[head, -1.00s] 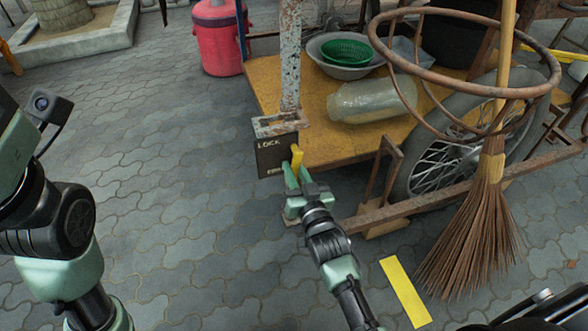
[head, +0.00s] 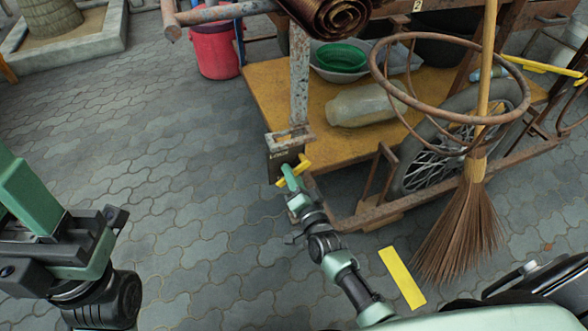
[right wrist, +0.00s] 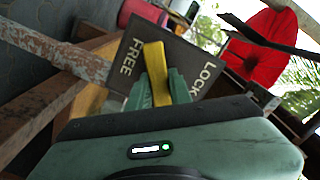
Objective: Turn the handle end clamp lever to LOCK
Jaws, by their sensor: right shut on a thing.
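The yellow clamp lever (head: 304,162) sits at a dark plate (head: 279,158) near the cart's front corner post. In the right wrist view the plate (right wrist: 185,60) carries the words FREE on the left and LOCK on the right. The lever (right wrist: 155,68) stands between the two words there. My right gripper (head: 291,178) is shut on the lever; its green fingers (right wrist: 160,92) flank the lever in the right wrist view and hide its lower part. My left arm (head: 75,250) is at the left edge, away from the lever; its fingers cannot be made out.
The cart's yellow deck (head: 270,90) holds a large jar (head: 365,105) and a green basket (head: 340,55). A broom (head: 465,230) and rusty ring (head: 400,100) stand right of my right arm. A copper-coloured roll (head: 330,15) hangs at the top. Paving at left is open.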

